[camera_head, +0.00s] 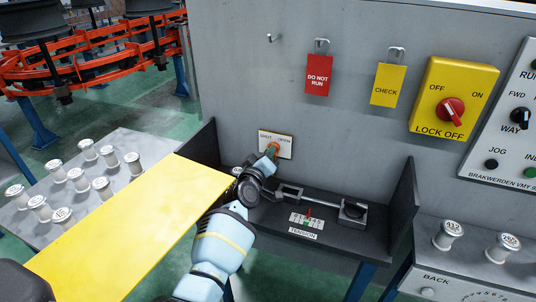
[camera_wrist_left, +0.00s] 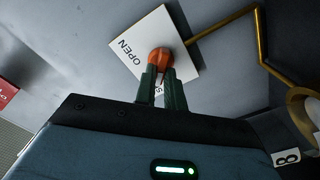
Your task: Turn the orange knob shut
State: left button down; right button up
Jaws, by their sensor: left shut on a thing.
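The orange knob (camera_head: 272,147) sits on a white plate (camera_head: 284,152) marked SHUT on the left and OPEN on the right, fixed to the grey wall panel. My left gripper (camera_head: 270,153) reaches up to it from below. In the left wrist view the green fingers of my left gripper (camera_wrist_left: 161,84) are closed on the orange knob (camera_wrist_left: 160,60). The plate (camera_wrist_left: 140,45) shows OPEN beside it, and the other word is mostly hidden behind the fingers. I cannot tell the knob's exact angle. My right gripper is not in view.
Below the knob is a dark shelf (camera_head: 331,236) with side walls, a metal rod and a TENSION scale (camera_head: 306,221). A yellow board (camera_head: 150,235) lies left of my arm. Red (camera_head: 318,75) and yellow (camera_head: 388,84) tags and a lock-off switch (camera_head: 451,109) are above right.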

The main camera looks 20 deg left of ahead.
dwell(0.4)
pick_arm(q)
jog(key=c, duration=1.5)
grip_release()
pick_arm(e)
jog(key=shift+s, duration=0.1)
